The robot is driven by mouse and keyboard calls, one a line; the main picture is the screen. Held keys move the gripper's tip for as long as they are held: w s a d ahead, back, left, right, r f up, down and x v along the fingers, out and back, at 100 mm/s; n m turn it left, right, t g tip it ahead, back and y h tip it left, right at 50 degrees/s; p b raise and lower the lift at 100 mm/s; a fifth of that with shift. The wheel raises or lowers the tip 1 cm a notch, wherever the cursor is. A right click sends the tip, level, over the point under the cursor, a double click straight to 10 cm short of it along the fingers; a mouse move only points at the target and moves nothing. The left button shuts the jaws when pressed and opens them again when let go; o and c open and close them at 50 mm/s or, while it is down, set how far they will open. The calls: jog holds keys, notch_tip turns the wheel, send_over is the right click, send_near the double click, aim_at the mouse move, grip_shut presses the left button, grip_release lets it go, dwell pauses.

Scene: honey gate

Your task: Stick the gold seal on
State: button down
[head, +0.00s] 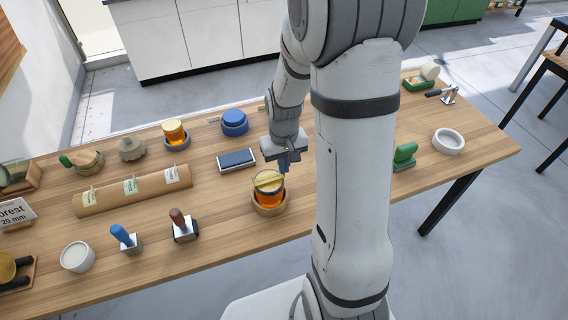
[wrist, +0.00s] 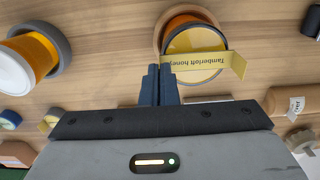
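A honey jar with orange contents (head: 270,196) stands in a round wooden ring (head: 258,206) on the table. A yellow seal strip (head: 268,180) lies across its top. In the wrist view the strip (wrist: 205,65) reads "Tamberloft honey" and crosses the jar's lid (wrist: 196,42), with its right end bent. My gripper (head: 285,165) is just above and behind the jar. In the wrist view its dark blue fingers (wrist: 160,82) are together beside the strip's left end. I see nothing clearly between them; whether they touch the strip is unclear.
A second honey jar (head: 174,132) stands in a grey ring behind left. A blue ink pad (head: 237,160), two stamps (head: 184,226) (head: 125,238) and a cardboard roll with tags (head: 130,192) are around. A white ring (head: 448,141) sits right.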

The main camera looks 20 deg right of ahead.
jog(key=shift+f+b, duration=0.35)
jog(key=shift+f, duration=0.05)
jog(key=c, duration=2.2)
grip_release()
jog(key=c, duration=1.7)
grip_release()
notch_tip(320, 180, up, 8)
jog(key=s+a+r+t, duration=0.1)
jog(key=s+a+r, duration=0.1)
jog(key=s+r, duration=0.2)
jog(key=s+a+r+t, duration=0.2)
jog(key=s+r, duration=0.3)
jog(key=s, duration=0.5)
jog(key=shift+a+r, duration=0.15)
jog(key=shift+a, duration=0.1)
